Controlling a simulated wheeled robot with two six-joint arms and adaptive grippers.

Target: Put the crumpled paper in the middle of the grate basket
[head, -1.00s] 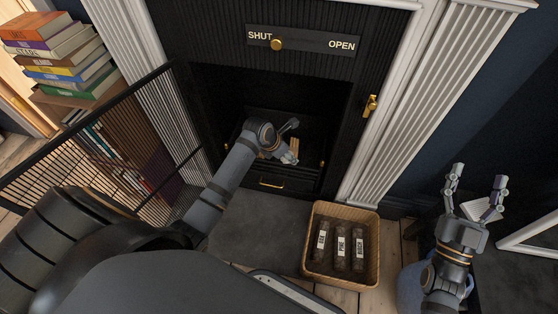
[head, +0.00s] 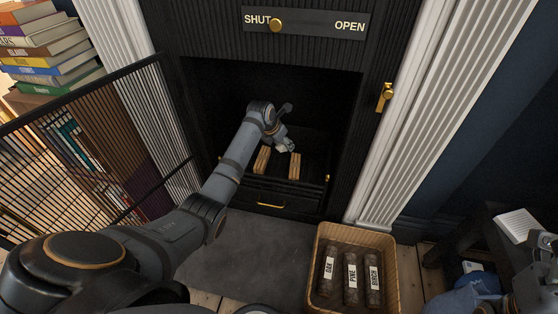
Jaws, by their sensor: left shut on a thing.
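My left gripper (head: 284,128) reaches into the dark fireplace, shut on a small white thing that looks like the crumpled paper (head: 281,149). The fingers partly hide the paper. It is over the gap between two pale wood pieces, the left one (head: 262,159) and the right one (head: 295,166). These lie in the dark grate basket (head: 280,185), whose outline is hard to make out. I cannot tell whether the paper touches the basket. My right arm shows at the lower right edge, and its gripper is cut off or unclear there.
A wicker basket (head: 397,262) with labelled logs stands on the floor in front. A mesh screen (head: 95,140) stands at the left. A SHUT/OPEN plate (head: 305,22) is above the opening, and a brass handle (head: 385,97) is at its right. The grey hearth slab (head: 235,255) is clear.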

